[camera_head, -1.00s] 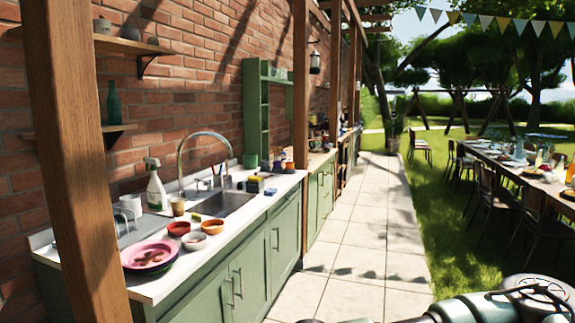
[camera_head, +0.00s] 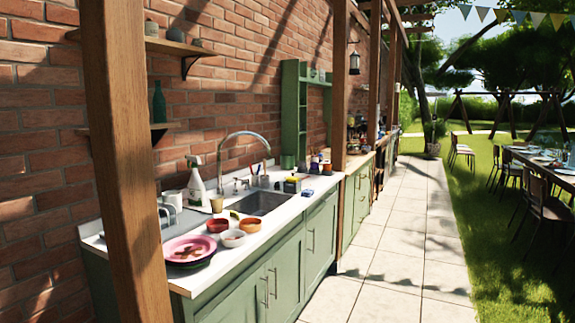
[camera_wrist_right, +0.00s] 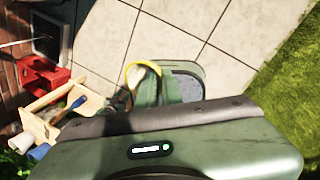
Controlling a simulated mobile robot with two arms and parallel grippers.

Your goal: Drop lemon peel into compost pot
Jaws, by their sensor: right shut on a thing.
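In the right wrist view my right gripper (camera_wrist_right: 163,88) is shut on a thin, curved yellow strip, the lemon peel (camera_wrist_right: 131,70). The peel curls out at the left side of the fingers, above the stone paving. The gripper body hides part of the view below. Neither gripper shows in the head view, and my left gripper is not in view. I cannot pick out the compost pot for certain in either view.
A green counter (camera_head: 262,290) with a sink (camera_head: 262,203), bowls and a pink plate (camera_head: 190,250) runs along the brick wall. A wooden post (camera_head: 125,160) stands in front. The paving (camera_head: 400,250) is clear. In the wrist view, a wooden box (camera_wrist_right: 60,115) and red crate (camera_wrist_right: 40,75) stand left.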

